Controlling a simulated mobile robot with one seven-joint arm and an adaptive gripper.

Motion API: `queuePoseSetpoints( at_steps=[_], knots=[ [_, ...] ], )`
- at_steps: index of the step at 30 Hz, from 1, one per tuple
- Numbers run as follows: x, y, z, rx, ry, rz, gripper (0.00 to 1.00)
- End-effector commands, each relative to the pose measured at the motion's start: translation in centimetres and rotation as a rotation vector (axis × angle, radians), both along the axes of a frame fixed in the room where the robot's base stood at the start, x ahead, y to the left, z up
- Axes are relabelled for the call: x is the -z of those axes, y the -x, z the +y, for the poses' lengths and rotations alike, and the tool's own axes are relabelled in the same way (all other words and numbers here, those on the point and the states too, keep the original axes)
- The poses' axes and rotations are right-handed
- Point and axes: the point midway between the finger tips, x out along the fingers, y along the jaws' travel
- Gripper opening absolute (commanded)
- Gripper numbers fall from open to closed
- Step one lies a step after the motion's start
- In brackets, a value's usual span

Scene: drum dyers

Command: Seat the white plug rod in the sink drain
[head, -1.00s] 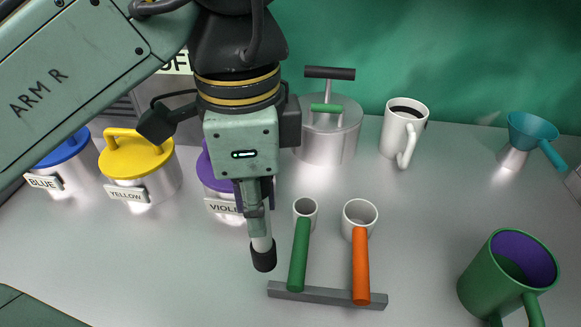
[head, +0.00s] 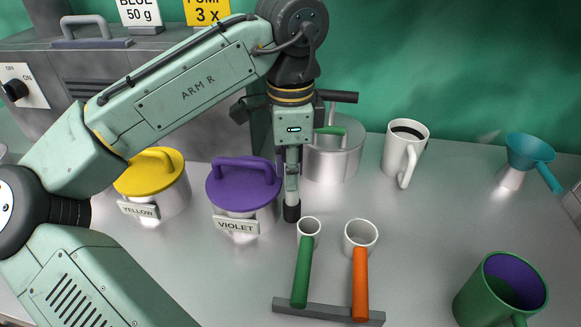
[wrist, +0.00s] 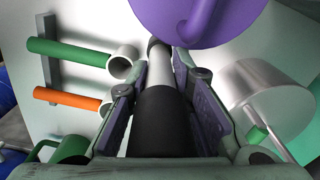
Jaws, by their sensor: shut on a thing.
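My gripper (head: 291,170) points down and is shut on the white plug rod (head: 292,197), which has a black lower end. In the wrist view the rod (wrist: 181,70) runs away from between my gripper's fingers (wrist: 163,105), with a black near part and a black far end. Whether its tip touches the counter cannot be told. No sink drain shows in either view.
The violet-lidded tin (head: 244,185) is close left of the rod. A metal pot (head: 335,160) stands behind right. Green-handled (head: 302,270) and orange-handled (head: 360,285) scoops rest on a grey bar (head: 328,312). A white mug (head: 404,150), teal funnel (head: 530,150) and green mug (head: 500,290) stand right.

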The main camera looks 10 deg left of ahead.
Motion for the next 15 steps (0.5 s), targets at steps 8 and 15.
queuePoseSetpoints(
  at_steps=[8,15],
  knots=[
    [1.0,0.0,0.0,0.001,0.001,0.0,0.0],
    [1.5,0.0,-0.1,0.002,0.002,-0.001,0.0]
  ],
)
